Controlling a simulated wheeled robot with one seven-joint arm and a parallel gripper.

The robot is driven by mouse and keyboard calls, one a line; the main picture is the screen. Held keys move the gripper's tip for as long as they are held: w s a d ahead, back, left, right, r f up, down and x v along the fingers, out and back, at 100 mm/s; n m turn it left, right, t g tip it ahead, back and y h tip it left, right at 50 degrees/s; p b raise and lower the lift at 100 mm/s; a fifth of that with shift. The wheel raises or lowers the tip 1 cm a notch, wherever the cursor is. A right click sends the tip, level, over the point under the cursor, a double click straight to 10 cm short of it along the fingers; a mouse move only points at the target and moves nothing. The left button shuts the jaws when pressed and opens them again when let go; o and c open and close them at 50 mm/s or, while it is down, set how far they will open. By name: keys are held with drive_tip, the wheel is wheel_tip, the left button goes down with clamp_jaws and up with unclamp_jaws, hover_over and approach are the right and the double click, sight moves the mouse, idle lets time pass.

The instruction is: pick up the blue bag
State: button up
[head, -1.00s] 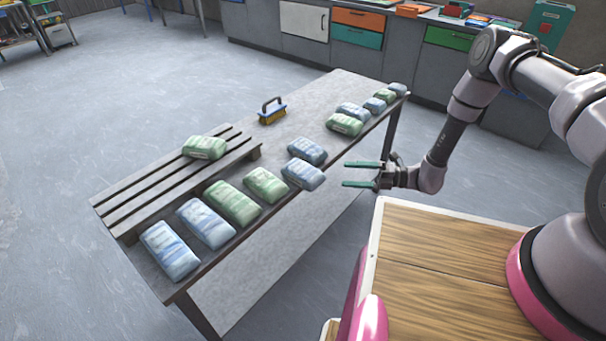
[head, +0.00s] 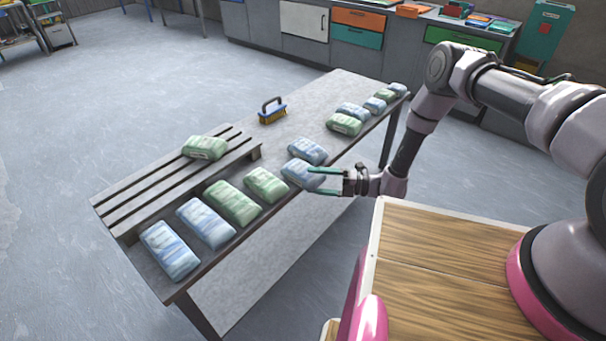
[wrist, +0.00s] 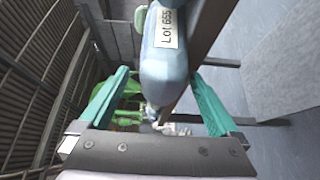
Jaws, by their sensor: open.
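Several blue bags lie on the grey table. The blue bag (head: 298,173) at the table's near edge, around mid-length, is the one at my gripper (head: 313,180). My gripper is open, with its green fingers reaching over the table edge around that bag's right end. In the wrist view this blue bag (wrist: 165,62) carries a white label reading "Lot 655" and lies between the two open fingers (wrist: 160,74), with a gap on each side. Other blue bags are just behind it (head: 307,150), at the near left corner (head: 169,250) and beside that (head: 206,222).
Green bags (head: 266,184) lie among the blue ones along the table (head: 262,278). More bags lie at the far right end. Drawers (head: 357,37) line the back wall.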

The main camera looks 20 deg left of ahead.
drive_tip(key=shift+a, duration=0.25)
clamp_jaws()
